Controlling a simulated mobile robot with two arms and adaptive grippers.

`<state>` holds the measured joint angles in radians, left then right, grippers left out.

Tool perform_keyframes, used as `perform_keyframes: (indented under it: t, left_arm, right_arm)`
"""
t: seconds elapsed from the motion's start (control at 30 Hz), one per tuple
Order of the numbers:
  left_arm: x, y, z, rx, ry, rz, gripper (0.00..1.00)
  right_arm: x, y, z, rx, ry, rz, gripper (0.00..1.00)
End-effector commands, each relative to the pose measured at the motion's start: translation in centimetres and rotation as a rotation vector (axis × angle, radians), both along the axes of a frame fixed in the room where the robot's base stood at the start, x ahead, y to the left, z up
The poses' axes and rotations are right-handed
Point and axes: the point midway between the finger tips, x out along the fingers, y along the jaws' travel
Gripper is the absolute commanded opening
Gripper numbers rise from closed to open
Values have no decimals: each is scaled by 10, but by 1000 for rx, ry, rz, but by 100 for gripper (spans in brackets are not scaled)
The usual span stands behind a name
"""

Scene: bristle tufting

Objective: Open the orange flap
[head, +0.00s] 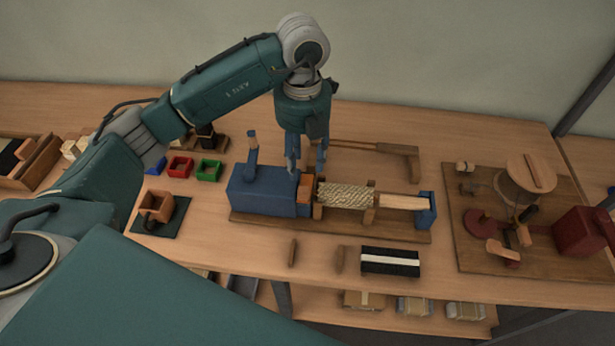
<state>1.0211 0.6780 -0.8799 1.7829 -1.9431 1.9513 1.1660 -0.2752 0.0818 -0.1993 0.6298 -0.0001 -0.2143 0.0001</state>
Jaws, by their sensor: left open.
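The orange flap (305,188) is a small upright orange piece at the right end of the blue box of the tufting machine (262,191). It stands between that box and the tan bristle bundle. My left gripper (308,172) points down from above, with its blue-grey fingers apart just over the flap. One finger is near the blue box's top right edge and the other is above the bundle's left end. I cannot tell whether either finger touches the flap. My right gripper is not in view.
Small coloured trays (181,167) stand left, a black-and-white brush block (390,261) in front, and a reel board (480,252) right.

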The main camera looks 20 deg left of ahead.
Motion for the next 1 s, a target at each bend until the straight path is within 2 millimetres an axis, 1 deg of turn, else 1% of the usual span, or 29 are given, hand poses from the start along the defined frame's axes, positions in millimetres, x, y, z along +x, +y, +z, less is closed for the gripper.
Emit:
perform_keyframes:
  t: [0.03,0.1,0.2,0.27,0.37,0.47,0.5,0.6,0.63,0.77,0.9,0.97,1.0]
  left_arm:
    - [-2,0,-7,1,5,0,41]
    - [-2,0,-20,0,6,0,41]
    - [-2,0,-40,0,7,0,41]
    - [-2,0,-51,-1,6,0,41]
    - [-2,0,-68,0,5,-1,41]
    - [-1,0,-81,-2,3,-1,41]
    - [-1,0,-85,-1,3,-1,41]
    - [-1,0,-91,-2,0,-1,41]
    - [-1,0,-92,-2,0,-1,41]
    - [0,0,-94,-2,-1,-2,41]
    - [0,-1,-94,-2,-1,-2,41]
    - [0,-1,-93,-2,-1,-2,29]
    - [0,-1,-93,-2,-1,-2,22]
  right_arm:
    - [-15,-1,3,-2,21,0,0]
    - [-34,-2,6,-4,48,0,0]
    - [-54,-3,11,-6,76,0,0]
    - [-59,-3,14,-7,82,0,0]
    - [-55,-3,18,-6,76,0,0]
    - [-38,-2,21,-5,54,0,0]
    - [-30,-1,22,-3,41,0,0]
    - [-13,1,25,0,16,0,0]
    - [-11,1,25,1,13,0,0]
    - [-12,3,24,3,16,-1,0]
    - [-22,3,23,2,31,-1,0]
    - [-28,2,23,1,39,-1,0]
    - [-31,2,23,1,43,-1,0]
